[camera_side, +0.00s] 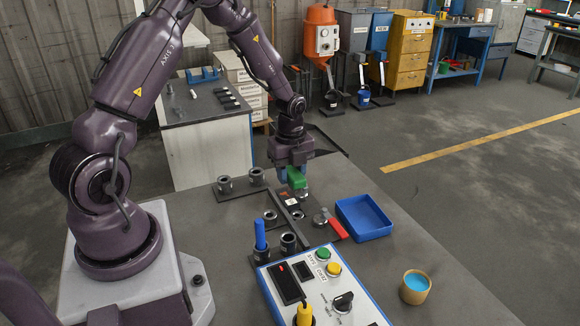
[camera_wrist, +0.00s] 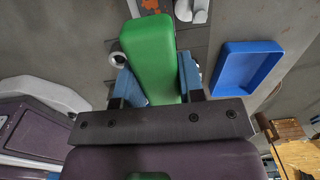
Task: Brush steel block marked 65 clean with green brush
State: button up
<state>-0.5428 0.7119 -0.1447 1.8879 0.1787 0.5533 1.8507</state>
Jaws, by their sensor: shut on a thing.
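My gripper (camera_side: 292,172) is shut on the green brush (camera_side: 296,179), low over the dark work plate on the table. In the wrist view the green brush (camera_wrist: 150,50) sits between the blue fingers of my gripper (camera_wrist: 158,82) and points away from the wrist. Just below the brush in the side view is a small piece with white and orange marks (camera_side: 291,201). I cannot tell whether the brush touches it. Several round steel pieces stand around, including one at the left (camera_side: 225,185). No number 65 is legible, so I cannot tell which is the marked block.
A blue tray (camera_side: 346,221) lies right of the work plate. A red-handled tool (camera_side: 336,228) lies beside it. A blue-handled item (camera_side: 260,234) stands upright in front. A control box (camera_side: 322,282) and a cup of blue liquid (camera_side: 415,284) stand nearer the camera.

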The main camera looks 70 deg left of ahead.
aim_at(291, 202)
notch_tip(291, 202, down, 6)
jog(key=shift+f, duration=0.1)
jog(key=shift+a+f, duration=0.15)
jog(key=shift+a, duration=1)
jog(key=shift+c, duration=0.3)
jog(key=shift+a, duration=1.9)
jog(key=shift+d, duration=3.2)
notch_tip(291, 202, up, 3)
jog(key=shift+a+f, duration=0.1)
jog(key=shift+a, duration=0.05)
jog(key=shift+r, duration=2.8)
jog(key=shift+a, duration=0.1)
